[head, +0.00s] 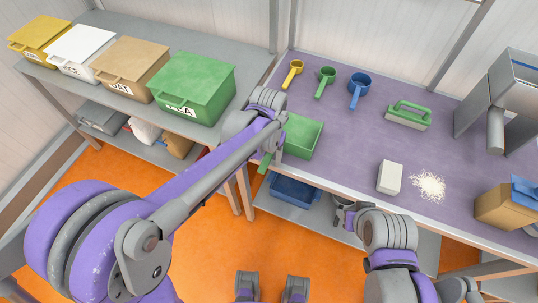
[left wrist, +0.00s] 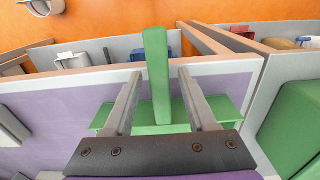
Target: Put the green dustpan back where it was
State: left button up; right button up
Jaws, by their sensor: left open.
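The green dustpan (head: 304,137) lies on the purple bench top near its left front corner. Its handle points toward the front edge and out over it. My left gripper (left wrist: 160,72) is open. In the left wrist view the dustpan's handle (left wrist: 155,60) stands between the two spread fingers, with no clear contact on either side. The dustpan's pan (left wrist: 180,112) shows behind the fingers. In the head view my left wrist hides part of the dustpan and the fingers.
A green lidded bin (head: 190,85) stands on the grey shelf left of the dustpan. Yellow (head: 292,73), green (head: 325,82) and blue scoops (head: 358,90) lie behind. A green brush (head: 408,115), white block (head: 389,178) and pale crumb pile (head: 428,185) are right. A blue tray (head: 294,190) sits below.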

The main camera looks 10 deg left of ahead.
pick_arm(q)
notch_tip(320, 180, up, 12)
jog(key=s+a+f+n+t, duration=0.1)
jog(key=s+a+f+t, duration=0.1)
jog(key=s+a+f, duration=0.2)
jog(key=s+a+f+n+t, duration=0.2)
jog(key=s+a+f+t, duration=0.1)
jog(key=s+a, duration=0.6)
jog(key=s+p, duration=0.1)
jog(key=s, duration=0.2)
jog(key=shift+a+f+n, duration=0.2)
jog(key=shift+f+n, duration=0.1)
jog(key=shift+f, duration=0.1)
jog(key=shift+d, duration=0.1)
